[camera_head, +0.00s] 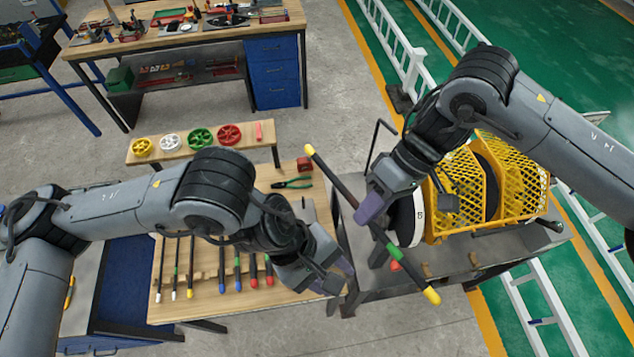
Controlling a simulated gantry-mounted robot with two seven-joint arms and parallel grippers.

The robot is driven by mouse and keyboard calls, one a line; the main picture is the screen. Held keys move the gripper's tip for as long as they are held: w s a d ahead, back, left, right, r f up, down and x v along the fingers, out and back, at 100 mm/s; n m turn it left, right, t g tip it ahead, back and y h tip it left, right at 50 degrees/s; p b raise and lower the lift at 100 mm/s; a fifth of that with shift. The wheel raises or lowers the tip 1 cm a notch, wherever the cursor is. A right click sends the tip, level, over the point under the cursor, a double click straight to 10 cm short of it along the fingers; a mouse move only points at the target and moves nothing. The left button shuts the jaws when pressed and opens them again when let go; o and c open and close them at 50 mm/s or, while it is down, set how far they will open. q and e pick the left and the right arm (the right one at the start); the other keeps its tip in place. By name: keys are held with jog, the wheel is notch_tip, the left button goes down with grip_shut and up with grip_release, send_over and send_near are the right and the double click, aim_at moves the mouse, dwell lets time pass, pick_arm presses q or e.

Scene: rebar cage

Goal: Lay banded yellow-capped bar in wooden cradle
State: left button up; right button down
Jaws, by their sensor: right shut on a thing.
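A black bar (346,191) has yellow caps at both ends and a green band near its lower end. It slants from upper left to lower right, off the table tops. My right gripper (374,210) is shut on the bar near its middle. My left gripper (336,275) hangs empty over the right edge of the wooden table; its finger gap is unclear. The bar and my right arm partly cover that area.
The yellow mesh machine (512,185) with a white disc stands on the metal bench (500,247). Several colour-capped bars (222,272) lie on the wooden table (205,308). Coloured wheels (200,138) sit on a raised shelf behind. Green-handled pliers (292,183) lie nearby.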

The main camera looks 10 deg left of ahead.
pick_arm(q)
jog(key=w+a+r+t+y, duration=0.1)
jog(key=w+a+r+t, duration=0.2)
jog(key=w+r, duration=0.35)
jog(key=t, duration=0.2)
send_near(351, 200)
jog(key=shift+m, duration=0.3)
jog(key=x, duration=0.9)
jog(key=shift+a, duration=0.1)
grip_shut()
jog(key=shift+r, duration=0.1)
pick_arm(e)
jog(key=c, duration=1)
grip_release()
jog(key=shift+r, duration=0.1)
